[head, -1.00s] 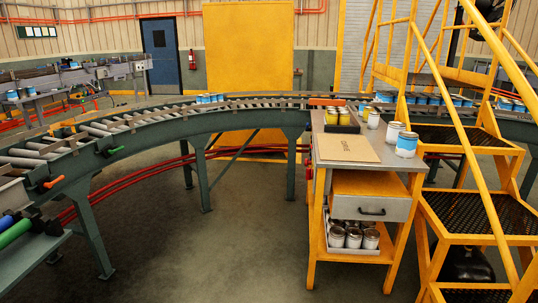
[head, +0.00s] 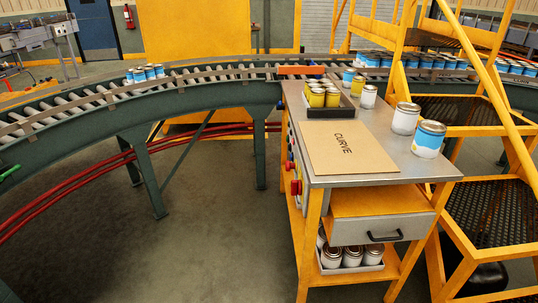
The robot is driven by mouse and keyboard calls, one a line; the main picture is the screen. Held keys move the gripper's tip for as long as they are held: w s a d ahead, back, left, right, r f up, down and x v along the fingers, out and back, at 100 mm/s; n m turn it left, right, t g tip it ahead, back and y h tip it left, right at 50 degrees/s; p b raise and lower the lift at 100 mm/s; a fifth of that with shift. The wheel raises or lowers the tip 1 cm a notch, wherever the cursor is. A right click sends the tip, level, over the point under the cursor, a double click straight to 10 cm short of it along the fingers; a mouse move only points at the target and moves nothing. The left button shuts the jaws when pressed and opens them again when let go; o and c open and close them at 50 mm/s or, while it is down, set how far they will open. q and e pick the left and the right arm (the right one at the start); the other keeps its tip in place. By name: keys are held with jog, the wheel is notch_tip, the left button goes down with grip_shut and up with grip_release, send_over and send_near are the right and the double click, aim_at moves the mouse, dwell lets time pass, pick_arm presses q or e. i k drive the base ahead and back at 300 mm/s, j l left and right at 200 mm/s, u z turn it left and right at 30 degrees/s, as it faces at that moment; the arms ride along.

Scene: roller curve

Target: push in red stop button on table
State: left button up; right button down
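The table (head: 390,150) is a yellow-framed cart with a grey top, standing right of centre in the head view. On its left side face are small red knobs: an upper one (head: 290,166) and a lower, larger one (head: 296,187). They stick out to the left, seen from the side. I cannot tell which is the stop button or whether it is pushed in. Neither of my grippers is in view.
A brown board marked CURVE (head: 345,147), a tray of yellow cans (head: 325,97) and loose cans stand on the table. A roller conveyor (head: 130,97) curves behind it. Yellow stairs (head: 480,110) stand at right. The floor (head: 215,230) left of the table is clear.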

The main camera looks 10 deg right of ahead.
aim_at(288, 166)
jog(key=i+j+z, duration=1)
jog(key=j+z, duration=0.2)
jog(key=j, duration=0.25)
jog(key=i+j+z, duration=0.1)
jog(key=j+z, duration=0.35)
jog(key=j, duration=0.5)
jog(key=j+z, duration=0.45)
jog(key=j, duration=0.45)
